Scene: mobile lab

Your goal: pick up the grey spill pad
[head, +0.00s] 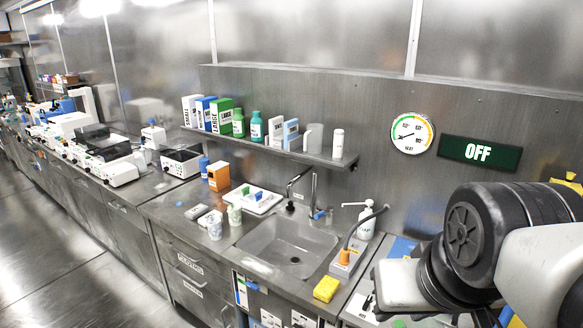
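I cannot pick out a grey spill pad with certainty. A small pale grey flat item (197,211) lies on the counter left of the sink, beside two patterned cups (234,214); it is too small to tell what it is. My arm fills the lower right of the head view, over the counter right of the sink, and hides part of that counter. The fingers of my gripper do not show, so I cannot see what they are near.
The sink (288,246) is empty. A yellow sponge (326,288) lies at its front right. A white tray (255,200) and an orange box (218,176) stand behind the cups. A shelf (300,155) holds boxes and bottles. Instruments line the left counter; the floor (85,275) is clear.

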